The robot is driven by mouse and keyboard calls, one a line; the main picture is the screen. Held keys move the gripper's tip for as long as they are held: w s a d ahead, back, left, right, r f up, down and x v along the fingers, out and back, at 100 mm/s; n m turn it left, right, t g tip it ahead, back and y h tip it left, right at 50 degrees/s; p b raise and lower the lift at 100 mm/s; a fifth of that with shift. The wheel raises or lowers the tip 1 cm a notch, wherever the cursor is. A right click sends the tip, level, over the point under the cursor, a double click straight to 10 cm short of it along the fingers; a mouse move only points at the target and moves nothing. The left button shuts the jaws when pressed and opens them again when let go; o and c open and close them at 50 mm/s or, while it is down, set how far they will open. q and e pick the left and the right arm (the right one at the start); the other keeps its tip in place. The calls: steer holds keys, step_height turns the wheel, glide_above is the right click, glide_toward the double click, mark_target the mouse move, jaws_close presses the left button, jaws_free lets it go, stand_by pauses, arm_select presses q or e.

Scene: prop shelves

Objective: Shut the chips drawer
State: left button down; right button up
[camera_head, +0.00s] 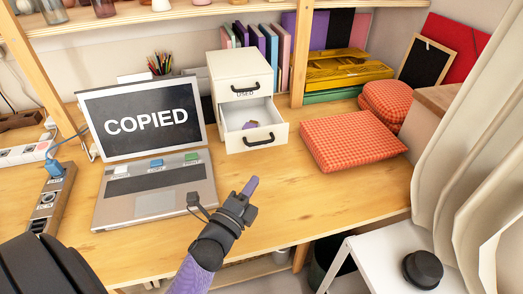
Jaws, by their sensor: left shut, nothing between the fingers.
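A small white drawer cabinet (236,75) stands on the wooden desk, against the row of books. Its upper drawer is shut. Its lower drawer (274,138) is pulled out toward me and has a black handle; a small purple object (250,125) lies in it. My right gripper is not in view.
An open laptop (155,190) showing "COPIED" lies to the left of the drawers. A red checkered cushion (350,140) lies to the right. Power strips (50,200) lie at the far left. Bare desk (300,205) lies between my gripper and the cushion. A white stand (390,260) is at lower right.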

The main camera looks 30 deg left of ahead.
arm_select(q)
steer(key=w+a+r+b, duration=0.1)
steer(key=w+a, duration=0.2)
steer(key=w, duration=0.5)
steer(key=shift+a+r, duration=0.15)
steer(key=shift+a, duration=0.15)
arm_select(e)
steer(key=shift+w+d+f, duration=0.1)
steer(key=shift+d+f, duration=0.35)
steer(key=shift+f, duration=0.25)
arm_select(q)
steer(key=shift+w, duration=0.1)
